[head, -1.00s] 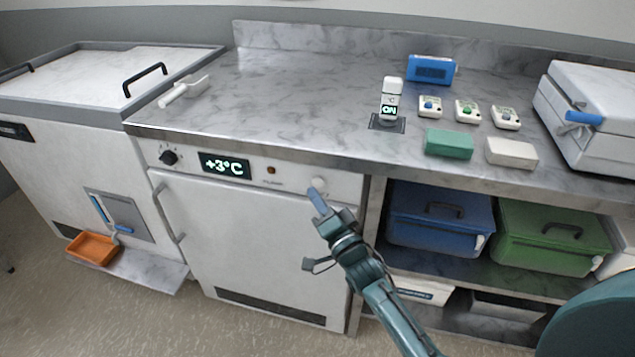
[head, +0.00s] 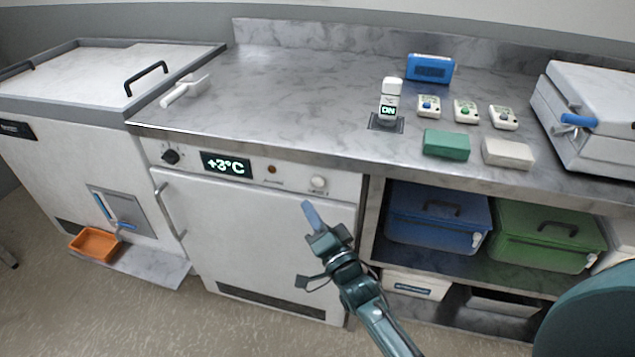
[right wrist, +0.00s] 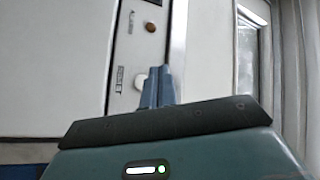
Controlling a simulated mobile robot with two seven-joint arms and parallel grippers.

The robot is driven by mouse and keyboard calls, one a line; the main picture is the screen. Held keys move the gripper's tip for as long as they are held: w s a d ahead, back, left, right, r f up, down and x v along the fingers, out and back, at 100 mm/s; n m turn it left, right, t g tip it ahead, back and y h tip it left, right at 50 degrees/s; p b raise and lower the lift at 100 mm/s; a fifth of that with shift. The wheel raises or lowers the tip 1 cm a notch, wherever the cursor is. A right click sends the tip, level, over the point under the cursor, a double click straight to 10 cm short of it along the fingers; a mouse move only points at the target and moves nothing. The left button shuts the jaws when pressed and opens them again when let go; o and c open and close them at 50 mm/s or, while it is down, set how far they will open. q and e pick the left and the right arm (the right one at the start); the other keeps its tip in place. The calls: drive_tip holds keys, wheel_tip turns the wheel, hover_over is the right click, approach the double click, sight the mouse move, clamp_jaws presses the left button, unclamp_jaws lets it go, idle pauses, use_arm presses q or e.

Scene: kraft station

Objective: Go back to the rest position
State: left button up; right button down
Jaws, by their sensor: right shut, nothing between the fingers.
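My right gripper (head: 309,212) is shut and empty in the head view, in front of the white refrigerator door (head: 245,235) and below its control panel. In the right wrist view its blue fingers (right wrist: 158,84) are together, with the white button (right wrist: 141,82) and the panel behind them. In the head view the round white button (head: 319,182) is clear of the fingertips, just above them. My left gripper is not in view.
The marble counter (head: 290,90) carries a labelled device (head: 389,104), small button boxes, a green block (head: 446,144) and a white block (head: 508,153). Blue (head: 438,222) and green (head: 548,236) bins sit on the shelf at right. An orange tray (head: 95,244) is low at left.

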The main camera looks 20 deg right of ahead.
use_arm(q)
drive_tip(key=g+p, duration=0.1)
drive_tip(key=p, duration=0.4)
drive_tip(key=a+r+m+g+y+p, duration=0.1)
drive_tip(key=p, duration=0.4)
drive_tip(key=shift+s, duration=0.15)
use_arm(e)
drive_tip(key=s+a+f+n+g, duration=0.1)
drive_tip(key=s+n+g, duration=0.8)
drive_tip(key=s, duration=1.4)
drive_tip(key=n, duration=0.3)
drive_tip(key=shift+s+a+f+n+g, duration=0.15)
drive_tip(key=shift+a+f+n+g, duration=0.15)
drive_tip(key=shift+f, duration=0.05)
